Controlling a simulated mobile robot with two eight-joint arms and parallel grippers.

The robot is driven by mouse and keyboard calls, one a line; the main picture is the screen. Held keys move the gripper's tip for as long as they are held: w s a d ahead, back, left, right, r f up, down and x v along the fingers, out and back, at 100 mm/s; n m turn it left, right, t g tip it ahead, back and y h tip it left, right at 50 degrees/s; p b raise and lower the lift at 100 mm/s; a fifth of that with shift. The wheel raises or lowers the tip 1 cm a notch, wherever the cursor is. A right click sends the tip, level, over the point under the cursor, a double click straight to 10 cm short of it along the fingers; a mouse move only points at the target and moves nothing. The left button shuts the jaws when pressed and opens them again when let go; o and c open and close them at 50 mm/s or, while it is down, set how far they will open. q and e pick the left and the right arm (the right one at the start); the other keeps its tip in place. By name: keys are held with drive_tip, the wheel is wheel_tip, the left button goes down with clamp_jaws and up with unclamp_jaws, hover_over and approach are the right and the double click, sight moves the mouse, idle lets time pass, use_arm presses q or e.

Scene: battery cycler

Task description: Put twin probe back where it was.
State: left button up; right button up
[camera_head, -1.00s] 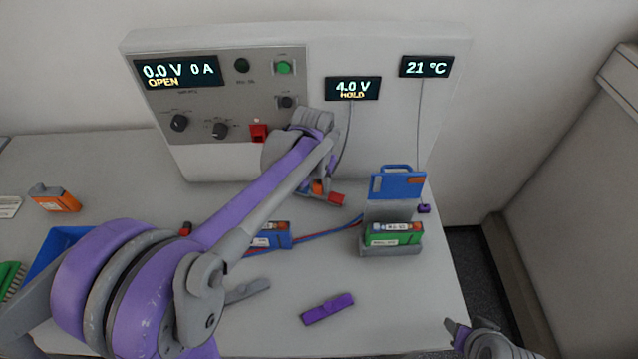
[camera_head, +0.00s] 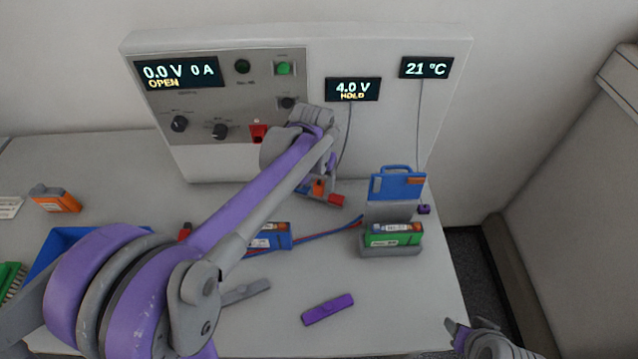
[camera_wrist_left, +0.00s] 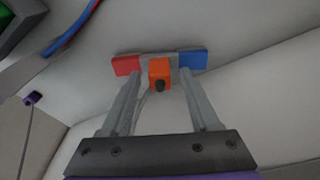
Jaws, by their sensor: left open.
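The twin probe (camera_head: 319,187) has an orange block in the middle and a bar with a red end and a blue end. It sits low in front of the cycler's face, partly hidden by my left arm in the head view. My left gripper (camera_head: 322,176) is at it. In the left wrist view, the open fingers of my left gripper (camera_wrist_left: 161,82) straddle the probe's orange block (camera_wrist_left: 159,70), with a visible gap on each side. The red and blue ends lie just beyond the fingertips. My right gripper (camera_head: 459,332) is at the lower right edge, far from the probe.
The cycler (camera_head: 385,120) stands behind. A green cell sits in a grey holder (camera_head: 390,250) with a blue-handled piece behind it. A blue cell (camera_head: 272,236), red and blue cables and a purple bar (camera_head: 328,309) lie on the table. The front right of the table is clear.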

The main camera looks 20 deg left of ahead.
use_arm(q)
wheel_tip(320, 180, up, 11)
drive_tip(key=s, duration=0.1)
drive_tip(key=shift+s+p, duration=0.35)
drive_tip(key=shift+p, duration=0.05)
drive_tip(key=shift+f, duration=0.1)
